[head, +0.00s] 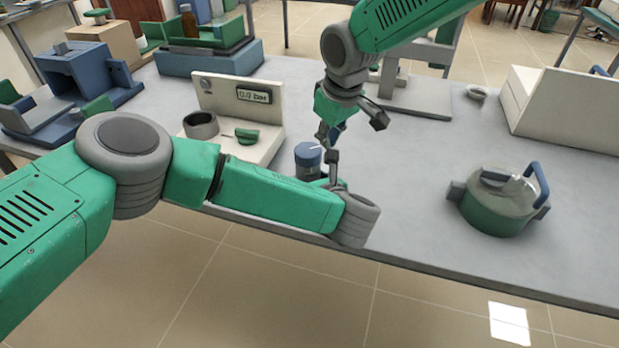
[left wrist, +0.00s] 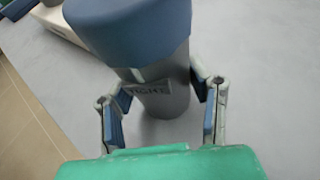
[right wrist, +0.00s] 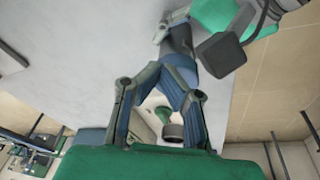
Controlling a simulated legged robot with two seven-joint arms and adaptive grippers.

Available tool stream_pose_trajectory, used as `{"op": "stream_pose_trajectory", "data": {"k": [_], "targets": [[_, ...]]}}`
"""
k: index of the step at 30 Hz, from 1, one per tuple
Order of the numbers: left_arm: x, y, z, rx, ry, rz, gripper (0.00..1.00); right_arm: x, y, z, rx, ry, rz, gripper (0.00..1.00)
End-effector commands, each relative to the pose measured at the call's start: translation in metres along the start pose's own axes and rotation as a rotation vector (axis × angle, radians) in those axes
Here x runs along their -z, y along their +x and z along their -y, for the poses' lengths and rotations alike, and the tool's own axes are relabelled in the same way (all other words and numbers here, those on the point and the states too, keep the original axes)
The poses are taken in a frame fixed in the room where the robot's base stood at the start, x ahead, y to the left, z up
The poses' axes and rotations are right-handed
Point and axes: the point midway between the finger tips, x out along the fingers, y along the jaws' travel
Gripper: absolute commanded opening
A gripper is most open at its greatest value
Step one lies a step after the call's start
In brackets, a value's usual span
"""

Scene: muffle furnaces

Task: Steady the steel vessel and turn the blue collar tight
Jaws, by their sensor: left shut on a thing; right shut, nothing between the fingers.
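The steel vessel (left wrist: 168,104) is a grey upright cylinder near the bench's front edge. Its blue collar (head: 307,153) sits on top. In the left wrist view the collar (left wrist: 130,25) has a pale mark at its lower rim, just above the left part of a plate reading "TIGHT" (left wrist: 147,88). My left gripper (left wrist: 162,105) is shut around the vessel body, one finger on each side, below the collar. My right gripper (head: 329,142) is shut and empty, pointing down close to the collar's right side. Whether it touches the collar is unclear.
A cream stand with a display (head: 254,95) reading about 0.0 bar stands behind left, with a grey ring (head: 201,125) and a green part (head: 247,135) on it. A lidded green pot (head: 497,205) stands right. Bench between is clear.

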Motion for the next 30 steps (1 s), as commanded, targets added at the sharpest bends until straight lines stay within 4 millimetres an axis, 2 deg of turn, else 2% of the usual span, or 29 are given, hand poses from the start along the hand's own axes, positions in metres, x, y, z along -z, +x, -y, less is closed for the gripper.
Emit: {"op": "stream_pose_trajectory", "data": {"k": [30], "targets": [[-0.002, 0.0, 0.0, 0.0, -0.002, 0.003, 0.0, -0.001, -0.001, 0.023, -0.001, -0.001, 0.0, 0.0]]}}
